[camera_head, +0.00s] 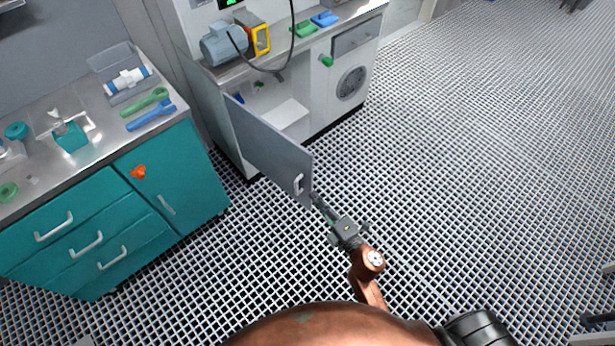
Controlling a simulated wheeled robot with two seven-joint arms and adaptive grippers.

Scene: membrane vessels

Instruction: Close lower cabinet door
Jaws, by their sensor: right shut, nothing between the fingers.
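The lower cabinet door (268,143) is grey and stands open. It swings out from the left side of the white cabinet (322,103), and its white handle (298,184) is near its free edge. The cabinet's inside shows behind the door, with a pale box-like shape in it. My right gripper (316,198) is shut and empty, with its tips at the lower free corner of the door. I cannot tell whether the tips touch the door. My left gripper is not in view.
A teal cabinet (182,178) with drawers stands at the left, with tools and a clear tray on its top. A motor-like blue-grey device (224,45) sits on the white cabinet's counter.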

